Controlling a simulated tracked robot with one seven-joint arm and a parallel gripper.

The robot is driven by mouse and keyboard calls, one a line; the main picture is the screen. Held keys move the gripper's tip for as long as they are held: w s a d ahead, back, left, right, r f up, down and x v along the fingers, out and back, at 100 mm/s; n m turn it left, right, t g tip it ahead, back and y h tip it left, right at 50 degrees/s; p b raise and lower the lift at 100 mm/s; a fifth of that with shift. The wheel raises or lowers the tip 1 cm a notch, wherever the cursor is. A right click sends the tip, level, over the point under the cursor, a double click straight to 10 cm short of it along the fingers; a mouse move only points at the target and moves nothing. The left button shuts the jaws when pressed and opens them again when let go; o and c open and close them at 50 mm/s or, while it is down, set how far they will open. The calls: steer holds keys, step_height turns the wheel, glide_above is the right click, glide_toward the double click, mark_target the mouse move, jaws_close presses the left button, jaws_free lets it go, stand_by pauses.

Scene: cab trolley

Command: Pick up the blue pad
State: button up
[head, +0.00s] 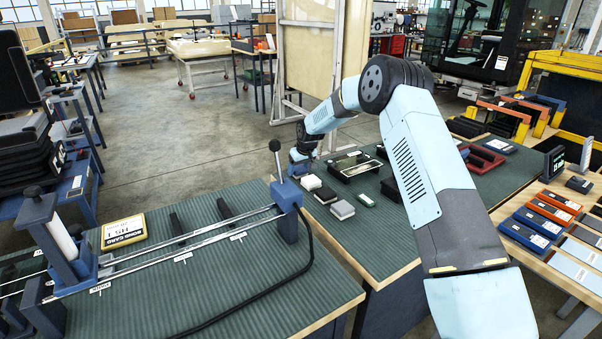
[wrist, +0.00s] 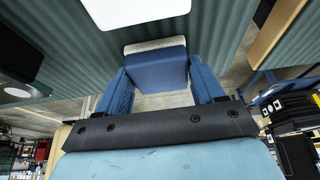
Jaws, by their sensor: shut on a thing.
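The blue pad (wrist: 157,72) is between the two blue fingers of my gripper (wrist: 160,82) in the wrist view. The pad has a dark blue face and a pale grey-white layer along its far edge. My gripper is shut on it, one finger at each side. In the head view my gripper (head: 300,163) is small and far off, at the left edge of the green-topped middle bench (head: 400,235). The pad cannot be made out clearly there. The wrist view does not show clearly whether the pad touches the bench.
A white pad (head: 310,182), a black pad (head: 325,194) and a grey pad (head: 342,209) stand in a row near my gripper. A dark tray (head: 355,163) lies behind them. A railed fixture with an upright lever (head: 277,160) stands on the nearer left bench.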

steer(key=shift+r, duration=0.1)
steer(key=shift+r, duration=0.2)
step_height(320, 180, up, 2)
steer(key=shift+r, duration=0.1)
steer(key=s+d+r, duration=0.2)
steer(key=d+r, duration=0.3)
steer(key=d, duration=0.1)
steer(key=s+d+r, duration=0.2)
steer(key=d+r, duration=0.3)
steer(key=d, duration=0.2)
steer(key=shift+s+d+r, duration=0.15)
steer(key=shift+s, duration=0.2)
